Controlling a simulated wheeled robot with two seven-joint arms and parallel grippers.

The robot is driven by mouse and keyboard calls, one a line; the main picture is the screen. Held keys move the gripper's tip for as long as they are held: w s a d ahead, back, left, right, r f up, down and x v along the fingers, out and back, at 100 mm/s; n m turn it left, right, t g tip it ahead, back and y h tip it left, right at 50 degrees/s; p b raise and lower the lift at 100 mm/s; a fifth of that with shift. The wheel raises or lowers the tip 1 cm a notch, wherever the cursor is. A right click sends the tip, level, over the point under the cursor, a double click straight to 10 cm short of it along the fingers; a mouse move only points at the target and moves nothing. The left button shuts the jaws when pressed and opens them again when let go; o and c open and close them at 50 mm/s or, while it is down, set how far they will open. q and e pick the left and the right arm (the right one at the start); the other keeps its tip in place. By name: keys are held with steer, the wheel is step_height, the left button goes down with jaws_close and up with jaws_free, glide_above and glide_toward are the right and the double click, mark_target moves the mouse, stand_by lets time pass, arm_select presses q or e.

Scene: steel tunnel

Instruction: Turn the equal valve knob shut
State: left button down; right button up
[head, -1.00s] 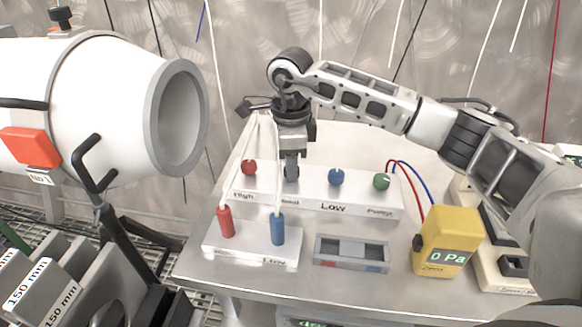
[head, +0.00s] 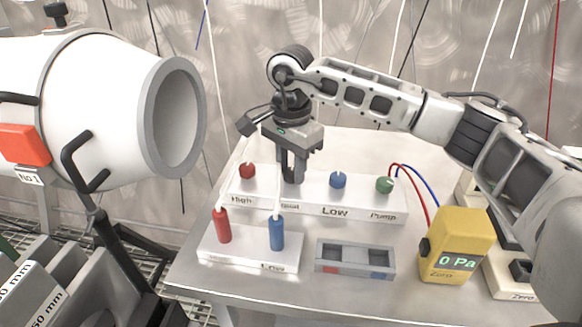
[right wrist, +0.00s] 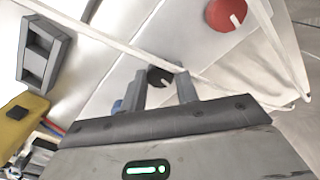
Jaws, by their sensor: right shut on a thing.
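The valve block (head: 370,208) lies on the table with a row of knobs. The equal knob, behind the "Equal" label, is hidden by my right gripper (head: 292,178) in the head view. In the right wrist view it shows as a dark round knob (right wrist: 160,77) with a white mark, between the fingertips. My right gripper points down and is shut on this knob. The red High knob (head: 247,171) stands to its left. The blue Low knob (head: 338,180) and the green Pump knob (head: 384,185) stand to its right. My left gripper is not in view.
A front block holds a red plug (head: 222,226) and a blue plug (head: 277,233) with white tubes rising close to my gripper. A grey two-slot holder (head: 355,259) and a yellow gauge reading 0 Pa (head: 454,246) sit right. A big white duct (head: 105,105) is left.

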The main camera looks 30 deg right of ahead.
mark_target(291, 171)
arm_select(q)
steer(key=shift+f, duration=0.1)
arm_select(e)
steer(key=shift+r, duration=0.1)
stand_by(0.4)
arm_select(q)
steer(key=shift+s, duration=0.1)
arm_select(e)
steer(key=o, duration=1)
steer(key=shift+c, duration=0.2)
arm_select(q)
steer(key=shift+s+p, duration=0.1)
steer(key=shift+p, duration=0.4)
arm_select(e)
step_height(291, 171, up, 16)
